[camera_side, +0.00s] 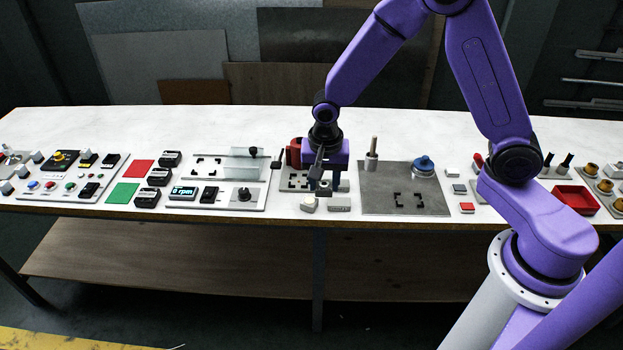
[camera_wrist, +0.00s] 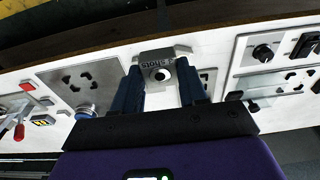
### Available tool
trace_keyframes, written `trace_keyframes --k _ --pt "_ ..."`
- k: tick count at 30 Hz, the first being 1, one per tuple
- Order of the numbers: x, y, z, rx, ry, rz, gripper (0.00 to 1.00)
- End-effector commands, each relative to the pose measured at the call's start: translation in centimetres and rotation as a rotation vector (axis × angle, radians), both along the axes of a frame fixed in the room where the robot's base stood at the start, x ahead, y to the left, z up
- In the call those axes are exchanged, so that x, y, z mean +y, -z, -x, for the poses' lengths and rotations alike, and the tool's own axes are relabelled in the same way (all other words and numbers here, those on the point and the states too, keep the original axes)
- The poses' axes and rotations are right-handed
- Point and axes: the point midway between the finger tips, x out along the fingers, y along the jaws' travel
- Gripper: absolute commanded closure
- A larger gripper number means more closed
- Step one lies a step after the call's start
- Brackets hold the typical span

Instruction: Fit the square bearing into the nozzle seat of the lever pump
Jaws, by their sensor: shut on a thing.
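My gripper (camera_side: 325,188) points down over the front of the bench and is shut on a grey block with a round dark hole, the square bearing (camera_wrist: 161,75). The bearing sits between both fingers in the wrist view; in the side view the fingers mostly hide it. Just left of the gripper is a light plate (camera_side: 287,186) with dark corner brackets, which looks like a seat. A red body (camera_side: 293,152) with a dark lever stands behind it, possibly the lever pump. The plate also shows right of the fingers in the wrist view (camera_wrist: 206,76).
To the right is a grey plate (camera_side: 380,202) with a post, a blue knob (camera_side: 424,164) and brackets. To the left is a panel (camera_side: 218,197) with a display. Clear bench lies behind.

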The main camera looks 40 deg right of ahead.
Motion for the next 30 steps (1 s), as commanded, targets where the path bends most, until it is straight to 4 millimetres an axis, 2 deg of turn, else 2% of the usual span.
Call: trace_keyframes --k 8,30 --pt "-0.8 -0.4 0.3 -0.002 -0.140 -0.001 0.97" --pt "-4.6 -1.0 -1.5 -0.004 -0.979 -0.001 0.97"
